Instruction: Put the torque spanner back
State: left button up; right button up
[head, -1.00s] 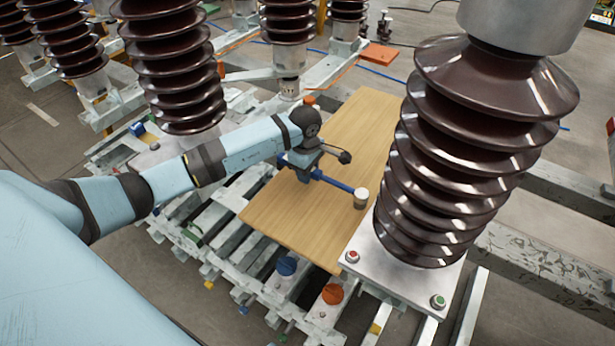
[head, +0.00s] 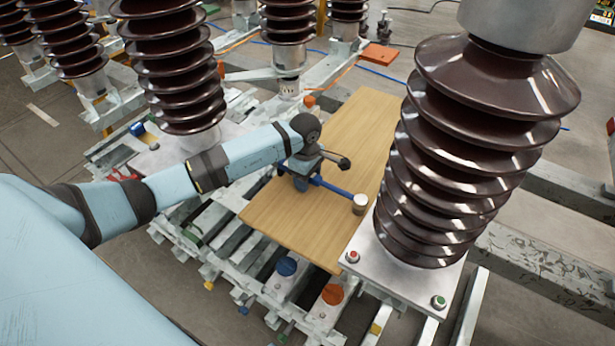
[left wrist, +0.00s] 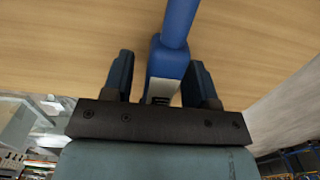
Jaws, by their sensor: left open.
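The torque spanner (head: 334,188) has a blue shaft and a pale, round end piece. It lies on the wooden board, with the round end toward the right insulator. My left gripper (head: 303,180) is over the other end of the spanner, low at the board. In the left wrist view, the open fingers of my left gripper (left wrist: 160,65) stand on either side of the spanner's thicker blue part (left wrist: 168,60), with a gap on at least the left side. The gripper and arm hide part of the spanner in the head view. My right gripper is not in view.
The wooden board (head: 290,226) has bare room in front of and behind the spanner. A large brown ribbed insulator (head: 470,150) stands close on the right, on a metal plate. Another insulator (head: 170,65) stands at the left behind my arm. Blue (head: 287,266) and orange (head: 333,294) knobs are in front.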

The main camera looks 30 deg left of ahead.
pick_arm(q)
notch_tip(320, 180, up, 12)
jog(key=shift+a, duration=0.2)
dwell(0.6)
